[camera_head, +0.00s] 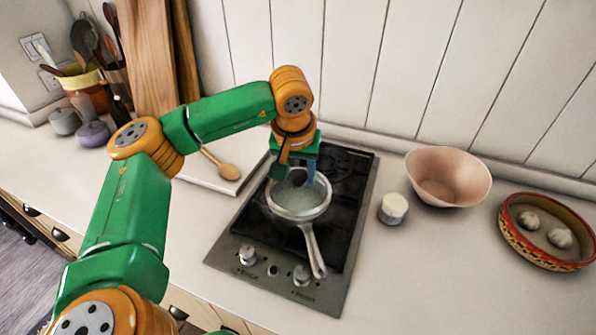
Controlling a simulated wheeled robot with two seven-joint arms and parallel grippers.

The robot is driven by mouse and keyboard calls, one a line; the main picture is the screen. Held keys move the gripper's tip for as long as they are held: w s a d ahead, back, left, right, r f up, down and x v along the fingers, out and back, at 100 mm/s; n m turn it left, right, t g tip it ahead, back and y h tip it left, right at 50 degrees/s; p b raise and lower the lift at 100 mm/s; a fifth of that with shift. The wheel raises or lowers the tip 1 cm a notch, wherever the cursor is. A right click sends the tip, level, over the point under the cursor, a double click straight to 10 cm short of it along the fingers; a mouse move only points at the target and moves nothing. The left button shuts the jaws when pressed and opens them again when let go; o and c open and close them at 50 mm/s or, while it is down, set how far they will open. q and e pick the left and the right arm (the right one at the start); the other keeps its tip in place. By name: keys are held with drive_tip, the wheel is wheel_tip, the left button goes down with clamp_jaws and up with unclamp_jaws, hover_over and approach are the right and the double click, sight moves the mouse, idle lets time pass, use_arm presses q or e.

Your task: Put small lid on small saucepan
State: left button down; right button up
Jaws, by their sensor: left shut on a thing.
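The small saucepan (314,246) stands on the black cooktop, its metal handle pointing toward the front edge. My left gripper (295,176) is directly over it, pointing down, and is shut on the small lid (297,197). The lid looks like pale glass with a light rim and lies over the pan's opening. The gripper's fingers hide the part that they hold. I cannot tell whether the lid's rim touches the pan all round. My right gripper is out of view.
The cooktop (341,232) has knobs at its front. A white board with a wooden spoon (226,170) lies to its left. To its right are a small white jar (393,208), a pink bowl (448,178) and a patterned dish (548,258) holding garlic. The front right counter is clear.

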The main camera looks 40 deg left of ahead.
sight(295, 197)
use_arm(q)
drive_tip(key=shift+f+b, duration=0.4)
drive_tip(key=shift+f, duration=0.1)
drive_tip(key=c, duration=0.6)
unclamp_jaws()
drive_tip(key=p+v, duration=0.8)
drive_tip(key=v, duration=0.3)
drive_tip(key=shift+r, duration=0.1)
